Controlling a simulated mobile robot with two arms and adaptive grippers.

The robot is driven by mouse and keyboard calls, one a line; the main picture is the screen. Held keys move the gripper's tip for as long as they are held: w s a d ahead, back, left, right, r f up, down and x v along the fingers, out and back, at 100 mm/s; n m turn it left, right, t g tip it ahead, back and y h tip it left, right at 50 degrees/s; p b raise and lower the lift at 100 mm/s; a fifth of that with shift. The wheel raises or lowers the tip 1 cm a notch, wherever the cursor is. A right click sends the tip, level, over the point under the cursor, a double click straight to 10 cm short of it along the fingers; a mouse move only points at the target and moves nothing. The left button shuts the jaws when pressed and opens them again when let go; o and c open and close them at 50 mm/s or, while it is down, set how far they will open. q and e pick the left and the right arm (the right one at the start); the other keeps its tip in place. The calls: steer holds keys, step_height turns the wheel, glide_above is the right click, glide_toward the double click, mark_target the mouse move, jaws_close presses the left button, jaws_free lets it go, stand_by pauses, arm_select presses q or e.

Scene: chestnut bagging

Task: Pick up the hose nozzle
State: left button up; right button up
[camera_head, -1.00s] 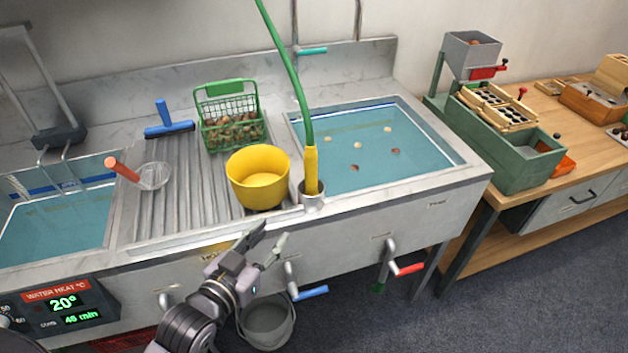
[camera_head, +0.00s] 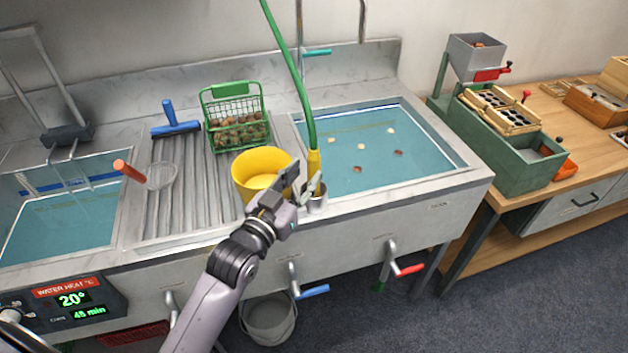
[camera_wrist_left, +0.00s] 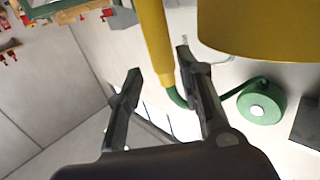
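The hose nozzle (camera_head: 314,165) is yellow. It stands upright in a small metal cup (camera_head: 318,202) on the sink's front rim, with a green hose (camera_head: 296,75) rising from its top. My left gripper (camera_head: 305,176) is just in front of the nozzle and hides part of it. In the left wrist view the gripper (camera_wrist_left: 159,63) is open, and the nozzle (camera_wrist_left: 153,35) shows between and past the fingertips. I cannot tell whether a finger touches it. My right gripper is not in view.
A yellow bowl (camera_head: 246,180) stands close left of the nozzle; it looms beside the finger in the left wrist view (camera_wrist_left: 262,35). A green basket (camera_head: 216,112) of chestnuts is behind it. The right basin (camera_head: 350,175) holds water. Blue and red valve handles (camera_head: 313,291) stick out below.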

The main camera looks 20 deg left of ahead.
mark_target(311, 168)
arm_select(q)
steer(key=w, duration=0.3)
steer(key=w+p, duration=0.1)
steer(key=w, duration=0.1)
steer(key=shift+w+d+f, duration=0.3)
steer(key=shift+d+f, duration=0.1)
steer(key=shift+s, duration=0.1)
steer(key=shift+c, duration=0.5)
jaws_close()
